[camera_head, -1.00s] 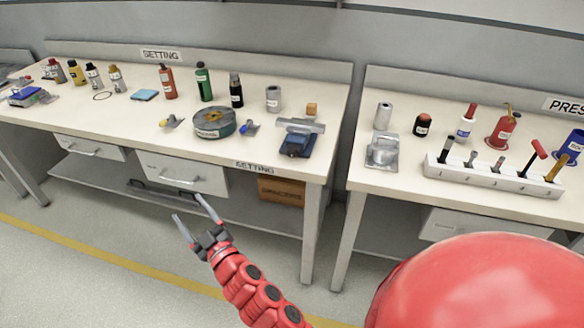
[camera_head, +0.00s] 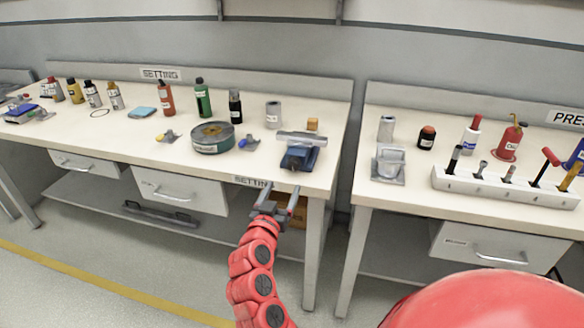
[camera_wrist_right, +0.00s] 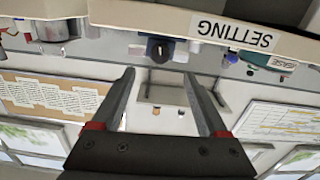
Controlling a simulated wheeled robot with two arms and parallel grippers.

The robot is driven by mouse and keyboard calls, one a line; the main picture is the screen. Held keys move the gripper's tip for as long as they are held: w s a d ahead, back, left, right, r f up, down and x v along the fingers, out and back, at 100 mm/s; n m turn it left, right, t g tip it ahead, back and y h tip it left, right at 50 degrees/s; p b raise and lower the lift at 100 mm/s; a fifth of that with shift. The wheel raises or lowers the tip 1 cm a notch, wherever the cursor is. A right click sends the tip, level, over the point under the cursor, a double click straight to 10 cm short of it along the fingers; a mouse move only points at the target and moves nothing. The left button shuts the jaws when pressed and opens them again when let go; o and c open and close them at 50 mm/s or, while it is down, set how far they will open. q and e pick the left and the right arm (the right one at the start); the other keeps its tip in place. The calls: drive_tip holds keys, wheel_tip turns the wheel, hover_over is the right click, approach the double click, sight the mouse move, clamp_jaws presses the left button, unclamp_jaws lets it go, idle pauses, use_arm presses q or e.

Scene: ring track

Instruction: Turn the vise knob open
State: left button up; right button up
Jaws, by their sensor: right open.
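The vise (camera_head: 300,156), a blue block with a grey bar across its top, sits near the right front edge of the left bench. It also shows in the right wrist view (camera_wrist_right: 157,48), upside down, as a dark blue shape at the bench edge. Its knob is too small to make out clearly. My right gripper (camera_head: 281,190) is open and empty, in front of the bench edge and just below the vise in the head view. In the wrist view its two fingers (camera_wrist_right: 158,80) are spread, with the vise beyond them. My left gripper is not in view.
A second bench (camera_head: 410,200) stands to the right across a gap, with a tool rack (camera_head: 500,188). Drawers hang under both.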

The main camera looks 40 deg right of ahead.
sight(293, 167)
drive_tip(key=x, duration=1)
drive_tip(key=shift+w+d, duration=0.1)
drive_tip(key=shift+w, duration=0.1)
clamp_jaws()
